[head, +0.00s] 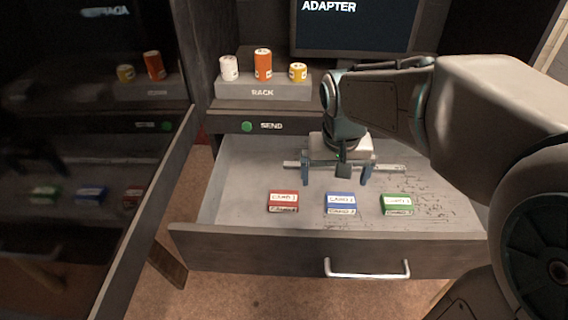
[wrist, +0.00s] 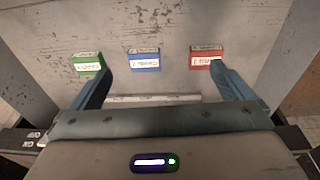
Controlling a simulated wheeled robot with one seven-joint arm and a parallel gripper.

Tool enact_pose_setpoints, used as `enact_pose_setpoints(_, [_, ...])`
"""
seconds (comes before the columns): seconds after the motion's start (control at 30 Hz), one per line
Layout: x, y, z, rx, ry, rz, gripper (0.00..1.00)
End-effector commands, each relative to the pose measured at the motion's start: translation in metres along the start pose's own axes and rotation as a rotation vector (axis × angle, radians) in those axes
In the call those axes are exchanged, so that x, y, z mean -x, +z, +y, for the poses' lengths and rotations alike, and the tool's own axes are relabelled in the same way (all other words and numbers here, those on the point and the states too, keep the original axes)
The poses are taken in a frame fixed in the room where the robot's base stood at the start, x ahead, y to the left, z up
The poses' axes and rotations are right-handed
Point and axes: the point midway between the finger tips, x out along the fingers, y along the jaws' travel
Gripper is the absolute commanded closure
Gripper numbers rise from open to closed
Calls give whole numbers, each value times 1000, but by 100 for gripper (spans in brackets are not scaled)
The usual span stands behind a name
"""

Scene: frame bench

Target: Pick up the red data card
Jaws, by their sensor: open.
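The red data card (head: 283,201) lies flat in the open drawer, the leftmost of a row of cards in the head view. In the wrist view the red card (wrist: 206,57) is at the upper right, just beyond the tip of the right finger, which partly overlaps its lower edge in the picture. My gripper (head: 336,180) is open and empty over the drawer, behind the row and nearest the blue card in the head view. In the wrist view my gripper (wrist: 160,80) has its fingers spread wide, with the blue card between and beyond them.
A blue card (head: 341,203) and a green card (head: 397,204) lie right of the red one. The drawer (head: 250,250) has raised walls and a front handle (head: 367,268). A rack (head: 262,88) with canisters stands behind. A dark glossy panel (head: 150,200) is at left.

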Motion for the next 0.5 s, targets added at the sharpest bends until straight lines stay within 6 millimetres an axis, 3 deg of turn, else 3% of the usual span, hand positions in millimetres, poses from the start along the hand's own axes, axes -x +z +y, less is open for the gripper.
enact_pose_setpoints(0.03, [-14,-17,-13,7,-1,-18,0])
enact_pose_setpoints(0.2, [-44,-65,-56,7,-8,-70,0])
enact_pose_setpoints(0.33, [-68,-92,-84,-3,-20,-104,0])
enact_pose_setpoints(0.5, [-89,-112,-107,-16,-31,-132,0])
